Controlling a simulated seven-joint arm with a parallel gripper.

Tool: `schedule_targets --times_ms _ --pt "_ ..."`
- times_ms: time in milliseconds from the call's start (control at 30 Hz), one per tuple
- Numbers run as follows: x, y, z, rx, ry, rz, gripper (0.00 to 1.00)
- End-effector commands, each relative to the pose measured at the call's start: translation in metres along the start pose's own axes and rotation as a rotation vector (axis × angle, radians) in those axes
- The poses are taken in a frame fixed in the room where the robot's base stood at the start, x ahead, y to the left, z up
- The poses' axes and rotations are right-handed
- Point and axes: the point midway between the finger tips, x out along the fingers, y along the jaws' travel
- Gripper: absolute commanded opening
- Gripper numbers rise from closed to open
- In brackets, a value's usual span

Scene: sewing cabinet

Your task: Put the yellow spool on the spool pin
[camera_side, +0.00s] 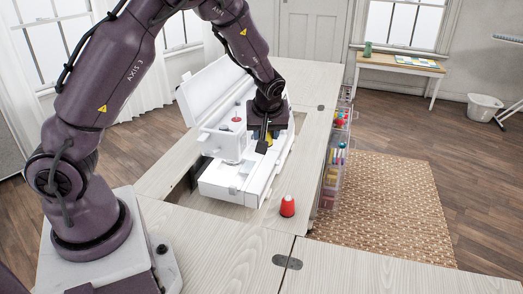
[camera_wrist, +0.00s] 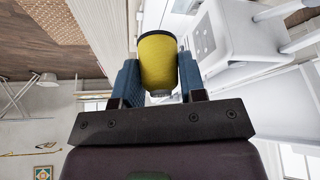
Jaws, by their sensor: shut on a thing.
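My gripper (camera_side: 262,143) is shut on the yellow spool (camera_side: 270,138) and holds it above the white sewing machine (camera_side: 228,147). In the wrist view the yellow spool (camera_wrist: 158,60) sits between the two blue fingers of my gripper (camera_wrist: 160,75). The fingers hide part of the spool in the side view. The spool pin cannot be made out with certainty. A small red thing (camera_side: 236,119) shows on the machine, left of my gripper. The white machine also fills the upper right of the wrist view (camera_wrist: 235,35).
The machine sits in the cabinet's opening. A clear rack (camera_side: 334,165) with colourful contents hangs on the cabinet's right side. The front cabinet top is mostly clear.

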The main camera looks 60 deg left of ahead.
Motion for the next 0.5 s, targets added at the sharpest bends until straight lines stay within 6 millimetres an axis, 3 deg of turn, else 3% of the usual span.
schedule_targets --times_ms 33,200,300,500 --pt "0.007 0.002 -0.024 -0.049 0.004 -0.021 0.16" --pt "0.024 0.001 -0.088 -0.186 -0.003 -0.085 0.16" --pt "0.030 -0.003 -0.114 -0.245 -0.010 -0.108 0.16" --pt "0.036 -0.010 -0.140 -0.306 -0.019 -0.131 0.16"
